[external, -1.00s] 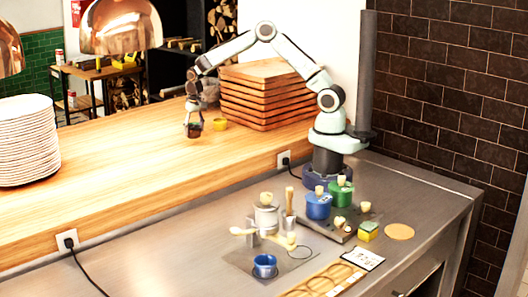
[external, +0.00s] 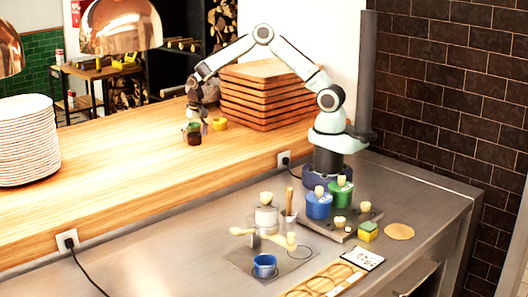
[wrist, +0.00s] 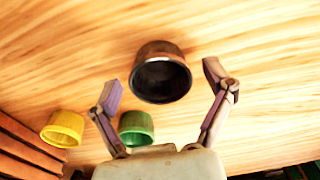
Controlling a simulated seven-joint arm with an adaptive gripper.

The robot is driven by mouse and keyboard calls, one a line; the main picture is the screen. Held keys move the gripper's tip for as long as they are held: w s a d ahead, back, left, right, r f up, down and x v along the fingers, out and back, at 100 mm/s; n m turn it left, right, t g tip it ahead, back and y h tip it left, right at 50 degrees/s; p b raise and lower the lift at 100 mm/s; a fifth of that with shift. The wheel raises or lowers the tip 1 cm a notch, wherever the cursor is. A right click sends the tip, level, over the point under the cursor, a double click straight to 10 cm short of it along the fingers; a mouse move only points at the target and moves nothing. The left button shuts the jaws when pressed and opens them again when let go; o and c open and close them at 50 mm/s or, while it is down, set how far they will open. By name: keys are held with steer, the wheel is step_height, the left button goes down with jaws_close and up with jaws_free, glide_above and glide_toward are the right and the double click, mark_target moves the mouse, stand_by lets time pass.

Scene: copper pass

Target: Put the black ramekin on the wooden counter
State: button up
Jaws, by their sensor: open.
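My gripper (external: 197,121) is above the ramekin. In the wrist view its two fingers (wrist: 163,76) are spread wide and hold nothing.
A green ramekin (wrist: 135,130) and a yellow ramekin (wrist: 63,129) stand close by on the counter. Stacked wooden boards (external: 265,95) are to the right, and white plates (external: 28,140) at far left. The counter between is clear.

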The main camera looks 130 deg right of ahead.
mark_target(197, 144)
step_height(197, 144, up, 12)
steer(key=a, duration=0.2)
steer(key=w+a+r+n, duration=0.1)
steer(key=a+r+n, duration=0.1)
steer(key=a, duration=0.3)
steer(key=w+a+r+n, duration=0.2)
steer(key=a+n, duration=0.1)
steer(key=a, duration=0.3)
steer(key=s+a+n, duration=0.4)
steer(key=a, duration=0.5)
steer(key=s+a+n, duration=0.4)
steer(key=a+n, duration=0.1)
steer(key=a, duration=0.5)
steer(key=s+a+f+n+y, duration=0.2)
steer(key=s+a+n, duration=0.3)
steer(key=s+a, duration=0.2)
steer(key=shift+s, duration=0.7)
steer(key=shift+f, duration=0.1)
